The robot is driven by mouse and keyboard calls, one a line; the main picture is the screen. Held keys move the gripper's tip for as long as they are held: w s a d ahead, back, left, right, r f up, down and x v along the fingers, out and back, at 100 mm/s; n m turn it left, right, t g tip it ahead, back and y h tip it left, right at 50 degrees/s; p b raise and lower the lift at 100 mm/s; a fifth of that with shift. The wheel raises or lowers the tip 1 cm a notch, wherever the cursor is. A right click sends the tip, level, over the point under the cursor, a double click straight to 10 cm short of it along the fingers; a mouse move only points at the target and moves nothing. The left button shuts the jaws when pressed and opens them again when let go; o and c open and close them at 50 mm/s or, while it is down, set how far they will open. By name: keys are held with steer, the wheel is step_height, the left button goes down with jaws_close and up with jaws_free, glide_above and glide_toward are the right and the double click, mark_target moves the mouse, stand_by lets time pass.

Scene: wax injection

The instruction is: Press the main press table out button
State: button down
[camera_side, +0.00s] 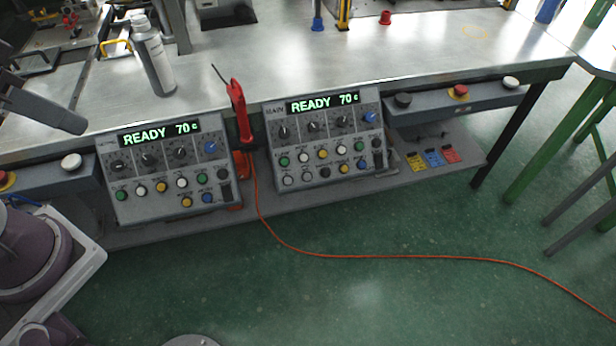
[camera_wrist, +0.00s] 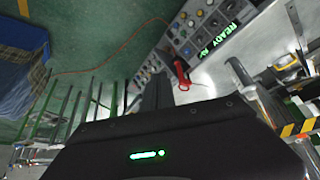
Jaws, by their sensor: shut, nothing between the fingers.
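The main press panel (camera_side: 326,140) stands on the right of two sloped control panels in the side view. Its display reads READY 70 c. Below it are dark knobs, one blue knob, and rows of green, white, yellow, black and blue buttons (camera_side: 322,154). The button labels are too small to read, so I cannot tell which one is table out. In the wrist view, part of a control panel (camera_wrist: 205,22) shows rotated near the top. My gripper (camera_wrist: 155,85) is shut and empty, apart from the panel. Its tips are not clearly visible in the side view.
A similar panel (camera_side: 165,165) stands to the left. A red tool (camera_side: 237,105) with an orange cable stands between the panels. A red stop button (camera_side: 461,91) sits right of the main panel.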

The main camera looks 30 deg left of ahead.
steer(key=shift+w, duration=0.1)
stand_by(0.5)
steer(key=w+d+f+t+h, duration=0.1)
steer(key=w+d+f, duration=0.15)
steer(key=w, duration=0.65)
steer(key=w+d+f+t, duration=0.1)
steer(key=w+d, duration=0.3)
steer(key=w, duration=0.5)
steer(key=w+d+f+t+h, duration=0.15)
steer(key=w+d, duration=0.25)
steer(key=w, duration=0.4)
steer(key=w+d+f+t+y, duration=0.1)
steer(key=w+d+f, duration=0.4)
steer(key=w+f, duration=0.6)
steer(key=s+d+f+m+t, duration=0.1)
steer(key=s+f+t, duration=0.1)
steer(key=f, duration=0.9)
steer(key=s+f+m+t, duration=0.1)
steer(key=s+f, duration=0.3)
steer(key=f, duration=0.8)
steer(key=shift+s+d+f+t+y, duration=0.15)
steer(key=shift+s+d+t+y, duration=0.2)
steer(key=shift+d+t, duration=0.1)
steer(key=shift+a, duration=0.1)
